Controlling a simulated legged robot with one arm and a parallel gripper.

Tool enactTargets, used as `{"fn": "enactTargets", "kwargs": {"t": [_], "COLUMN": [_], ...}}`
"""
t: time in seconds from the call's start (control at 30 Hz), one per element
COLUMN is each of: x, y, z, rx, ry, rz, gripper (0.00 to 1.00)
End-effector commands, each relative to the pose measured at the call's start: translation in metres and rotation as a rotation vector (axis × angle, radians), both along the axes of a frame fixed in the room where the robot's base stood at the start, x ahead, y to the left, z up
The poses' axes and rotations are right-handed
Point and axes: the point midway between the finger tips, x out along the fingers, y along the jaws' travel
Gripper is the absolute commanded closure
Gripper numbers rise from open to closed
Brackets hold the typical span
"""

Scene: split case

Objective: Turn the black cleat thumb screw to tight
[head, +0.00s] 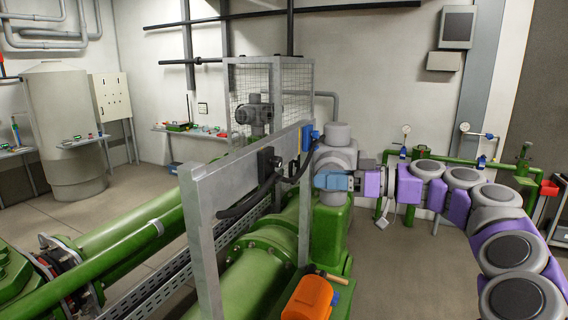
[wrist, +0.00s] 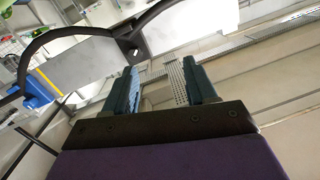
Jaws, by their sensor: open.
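A black cleat-like block (head: 266,160) is fixed on the grey metal frame, with black cable beside it. In the wrist view a black fitting (wrist: 129,40) with a small bright spot, probably the same cleat, lies beyond my fingertips, left of centre. I cannot clearly make out the thumb screw or how far it is turned. My gripper (wrist: 162,82) is open, with two dark teal fingers apart and nothing between them. In the head view my gripper (head: 333,181) appears right of the frame, apart from the black block.
The grey frame (head: 240,165) crosses the middle. A blue connector (head: 308,137) sits on its right post, with a black cable looping down. Green piping (head: 120,250) and an orange part (head: 310,298) lie below. A wire mesh guard (head: 295,80) stands behind.

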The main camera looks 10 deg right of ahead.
Motion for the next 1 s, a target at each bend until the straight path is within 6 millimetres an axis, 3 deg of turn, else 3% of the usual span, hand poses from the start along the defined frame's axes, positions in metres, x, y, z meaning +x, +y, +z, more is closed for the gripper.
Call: {"fn": "enactTargets", "kwargs": {"t": [0.03,0.1,0.27,0.47,1.0], "x": [0.008,0.013,0.018,0.031,0.093], "y": [-0.021,-0.040,-0.054,-0.032,0.049], "z": [-0.001,-0.002,-0.002,-0.003,-0.003], "rx": [0.007,0.012,0.010,0.009,0.010], "ry": [-0.036,-0.077,-0.121,-0.120,-0.118], "rz": [-0.038,-0.070,-0.102,-0.095,-0.097], "gripper": [0.44,0.44,0.44,0.44,0.44]}}
